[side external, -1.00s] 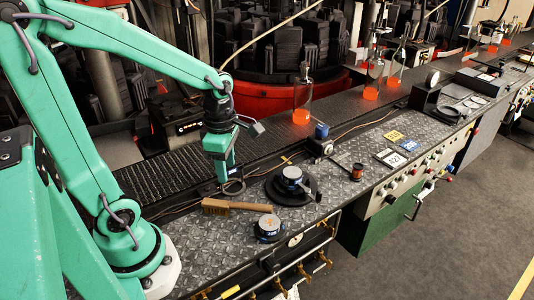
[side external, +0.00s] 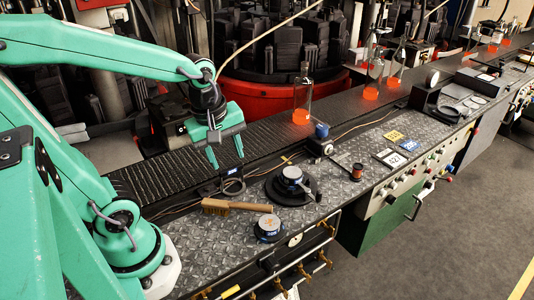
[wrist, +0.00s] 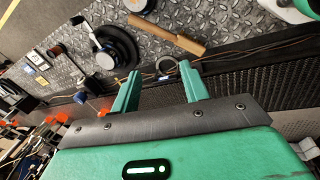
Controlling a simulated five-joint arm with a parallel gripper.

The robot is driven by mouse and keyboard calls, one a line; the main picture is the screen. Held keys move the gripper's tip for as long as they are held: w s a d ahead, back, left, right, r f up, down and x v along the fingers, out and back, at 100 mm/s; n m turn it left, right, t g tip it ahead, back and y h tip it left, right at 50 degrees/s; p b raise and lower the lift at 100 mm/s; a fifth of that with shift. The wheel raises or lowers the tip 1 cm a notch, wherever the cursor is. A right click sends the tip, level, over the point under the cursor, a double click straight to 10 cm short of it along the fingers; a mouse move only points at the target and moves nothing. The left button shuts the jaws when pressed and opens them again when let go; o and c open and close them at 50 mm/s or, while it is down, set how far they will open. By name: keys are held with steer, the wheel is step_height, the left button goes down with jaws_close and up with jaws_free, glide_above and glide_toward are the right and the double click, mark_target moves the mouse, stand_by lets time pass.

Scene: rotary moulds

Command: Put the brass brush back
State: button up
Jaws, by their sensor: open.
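The brass brush (side external: 236,206) lies on the tread-plate bench, its wooden handle pointing right and its bristle end at the left. In the wrist view the brush (wrist: 168,34) lies beyond the fingers, well apart from them. My gripper (side external: 226,161) is open and empty, held above the conveyor's near edge, behind and above the brush. Its two fingers show in the wrist view (wrist: 160,88) with a clear gap between them. A black ring (side external: 232,187) stands at the bench's back edge, between the gripper and the brush.
A black round pad with a gauge-like disc (side external: 291,183) sits right of the brush, and another blue-labelled disc (side external: 268,227) in front. A spool (side external: 357,171) and number plates (side external: 391,157) lie farther right. Glowing bottles (side external: 302,98) stand on the conveyor (side external: 270,132).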

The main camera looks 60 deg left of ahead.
step_height(320, 180, up, 6)
steer(key=s+d+m+t, duration=0.2)
steer(key=m+t, duration=0.1)
steer(key=m, duration=1.3)
steer(key=shift+s+d, duration=0.3)
